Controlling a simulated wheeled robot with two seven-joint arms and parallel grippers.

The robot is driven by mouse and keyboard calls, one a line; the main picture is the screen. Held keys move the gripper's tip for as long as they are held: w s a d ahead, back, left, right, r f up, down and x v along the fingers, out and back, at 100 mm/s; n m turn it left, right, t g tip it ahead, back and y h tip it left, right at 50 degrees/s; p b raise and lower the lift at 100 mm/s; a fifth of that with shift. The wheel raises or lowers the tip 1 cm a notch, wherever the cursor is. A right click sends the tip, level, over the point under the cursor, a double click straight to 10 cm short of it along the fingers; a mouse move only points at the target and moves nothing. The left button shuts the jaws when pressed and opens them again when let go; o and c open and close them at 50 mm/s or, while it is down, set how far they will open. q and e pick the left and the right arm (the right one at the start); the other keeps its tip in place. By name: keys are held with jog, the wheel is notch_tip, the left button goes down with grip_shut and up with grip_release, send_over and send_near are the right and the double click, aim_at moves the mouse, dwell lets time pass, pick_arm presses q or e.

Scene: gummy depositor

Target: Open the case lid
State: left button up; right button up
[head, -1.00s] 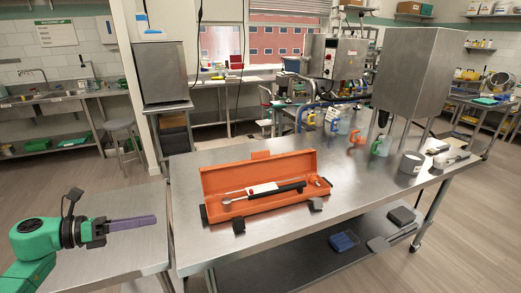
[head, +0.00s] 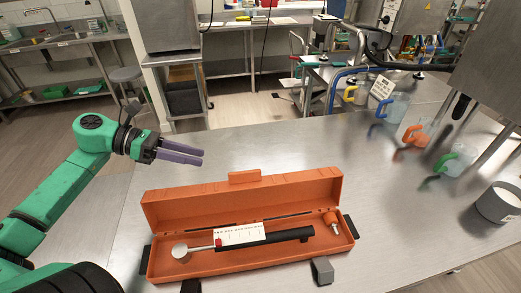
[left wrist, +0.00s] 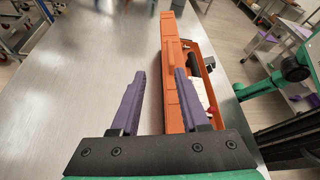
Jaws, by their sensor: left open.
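The orange case (head: 152,262) lies on the steel table with its lid (head: 290,188) standing up along the far side. Inside are a torque-wrench-like tool (head: 262,240) with a black handle and white scale, and a small orange piece (head: 331,221). My left gripper (head: 202,157) is open and empty, above the table behind the lid's left part. In the left wrist view, the lid (left wrist: 172,55) runs away from me near the right finger of my left gripper (left wrist: 160,72); I cannot tell whether they touch. My right gripper is not in view.
Grey latches (head: 322,270) stick out at the case's front. Colored-handled jugs (head: 394,106) and a steel pot (head: 498,203) stand at the right. The table behind the case is clear. A steel cabinet (head: 165,25) stands beyond it.

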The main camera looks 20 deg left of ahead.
aim_at(240, 172)
pick_arm(q)
jog(key=d, duration=0.3)
jog(key=d+f+p, duration=0.1)
jog(key=d, duration=0.2)
jog(key=shift+d+f, duration=0.15)
jog(key=shift+f, duration=0.05)
jog(key=x, duration=0.2)
jog(key=b+x, duration=0.1)
jog(key=x, duration=0.1)
jog(key=w+a+x, duration=0.1)
jog(key=x, duration=0.1)
jog(key=shift+w+d+f, duration=0.15)
jog(key=shift+d+f, duration=0.2)
jog(key=shift+f, duration=0.2)
jog(key=shift+w+d+b, duration=0.1)
jog(key=shift+d+b, duration=0.2)
jog(key=shift+b, duration=0.1)
jog(key=shift+d, duration=0.15)
jog(key=shift+r, duration=0.1)
jog(key=c, duration=0.3)
grip_shut()
pick_arm(e)
jog(key=s, duration=0.3)
jog(key=shift+s+f, duration=0.25)
